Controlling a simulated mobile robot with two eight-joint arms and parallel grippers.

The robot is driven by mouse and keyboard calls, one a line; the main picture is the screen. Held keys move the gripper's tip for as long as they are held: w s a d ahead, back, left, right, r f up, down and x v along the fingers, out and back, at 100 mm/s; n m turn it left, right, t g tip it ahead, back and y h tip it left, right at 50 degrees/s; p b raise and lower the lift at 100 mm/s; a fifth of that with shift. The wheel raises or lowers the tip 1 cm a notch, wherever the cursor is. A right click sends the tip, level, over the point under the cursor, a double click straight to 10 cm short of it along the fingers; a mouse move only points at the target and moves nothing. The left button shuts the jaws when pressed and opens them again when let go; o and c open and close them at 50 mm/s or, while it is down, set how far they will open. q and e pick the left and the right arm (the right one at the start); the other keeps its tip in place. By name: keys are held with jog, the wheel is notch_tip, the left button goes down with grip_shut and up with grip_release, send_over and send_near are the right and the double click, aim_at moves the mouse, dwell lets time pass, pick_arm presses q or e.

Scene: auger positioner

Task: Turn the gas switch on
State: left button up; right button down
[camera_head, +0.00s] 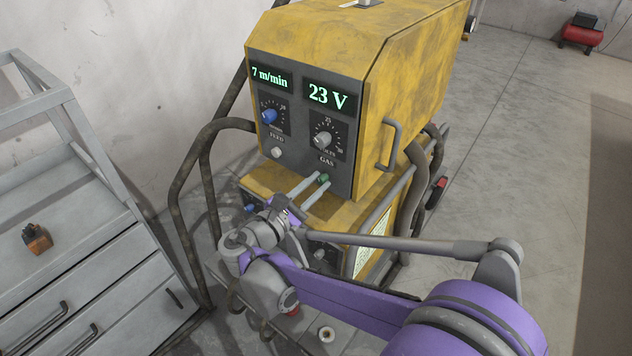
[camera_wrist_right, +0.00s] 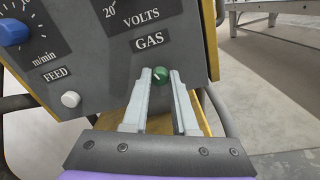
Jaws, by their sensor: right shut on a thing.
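The gas switch is a small green knob (camera_wrist_right: 160,75) under the GAS label on the grey panel of the yellow welding machine (camera_head: 410,60). In the head view the green knob (camera_head: 323,178) shows at the panel's lower edge. My right gripper (camera_head: 316,182) reaches up from below, with its two pale fingers on either side of the knob. In the wrist view the right gripper (camera_wrist_right: 161,76) is closed around the knob at its fingertips. A white mark shows on the knob's face. My left gripper is not in view.
A white FEED knob (camera_head: 277,152), a blue feed dial (camera_head: 269,116) and a grey volts dial (camera_head: 322,139) are on the same panel. The displays read 7 m/min and 23 V. A grey drawer cabinet (camera_head: 120,285) stands at left. Dark frame tubes (camera_head: 180,190) surround the machine.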

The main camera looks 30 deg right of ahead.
jog(key=m+p, duration=0.1)
jog(key=m, duration=0.5)
jog(key=shift+m+p, duration=0.3)
jog(key=m, duration=0.3)
jog(key=shift+p, duration=0.35)
jog(key=shift+f+m, duration=0.1)
jog(key=shift+m, duration=1.7)
jog(key=c, duration=0.7)
grip_release()
jog(key=shift+s, duration=0.1)
jog(key=v, duration=1)
jog(key=shift+s+a+p, duration=0.15)
jog(key=shift+a+p, duration=0.15)
jog(key=shift+a, duration=0.05)
